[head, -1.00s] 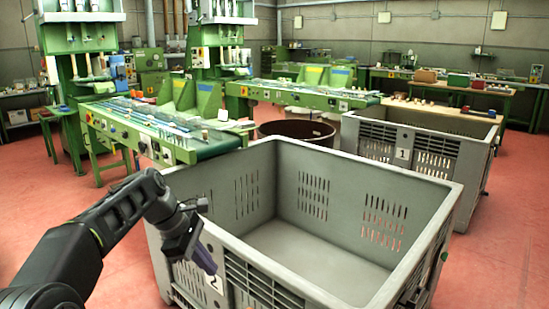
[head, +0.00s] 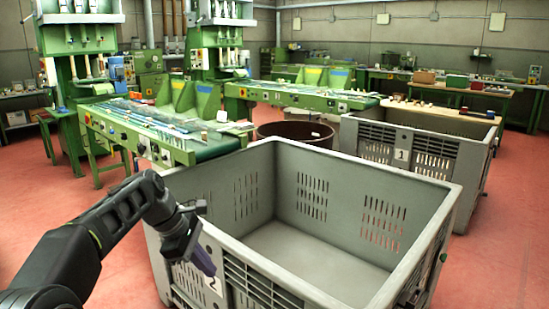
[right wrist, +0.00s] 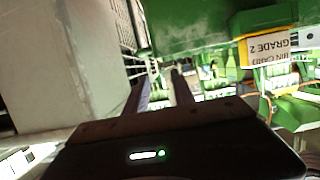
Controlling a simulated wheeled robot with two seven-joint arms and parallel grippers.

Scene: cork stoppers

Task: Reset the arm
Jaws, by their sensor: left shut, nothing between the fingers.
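My left arm reaches in from the left in the head view. Its gripper (head: 205,263) hangs at the near left wall of the grey crate marked 2 (head: 262,270), in front of its number label. The left gripper is shut and holds nothing. The grey crate is empty inside as far as I see. My right gripper (right wrist: 160,82) shows only in the right wrist view. Its two fingers stand apart with nothing seen between them. A green surface with a yellow-edged label reading GRADE 2 (right wrist: 268,47), upside down, is beyond the fingers.
A second grey crate marked 1 (head: 419,155) stands behind at the right. A green machine with a conveyor (head: 215,148) lies behind the near crate. A brown round tub (head: 297,131) stands between them. Red floor (head: 500,230) is clear at the right.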

